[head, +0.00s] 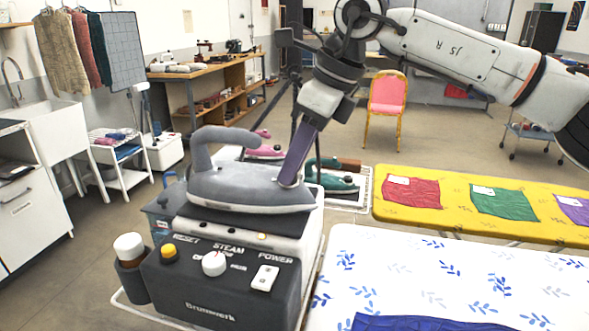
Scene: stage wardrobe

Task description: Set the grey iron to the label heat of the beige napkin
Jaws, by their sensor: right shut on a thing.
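The grey iron (245,188) rests on the black and white steam station, its handle rising at the left and its nose to the right. My right gripper (290,178) reaches down from above with its purple fingers on the front top of the iron. It is shut on what looks like the iron's pale dial, mostly hidden by the fingers; its setting cannot be read. No beige napkin shows. Red (411,192), green (504,202) and purple (573,208) napkins with white labels lie on the yellow board. My left gripper is not in view.
The station's front panel (222,290) has a yellow button, a white knob and a power switch. A white patterned board (440,265) with a blue cloth (430,323) is at the lower right. Pink (264,150) and green (333,181) irons stand behind.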

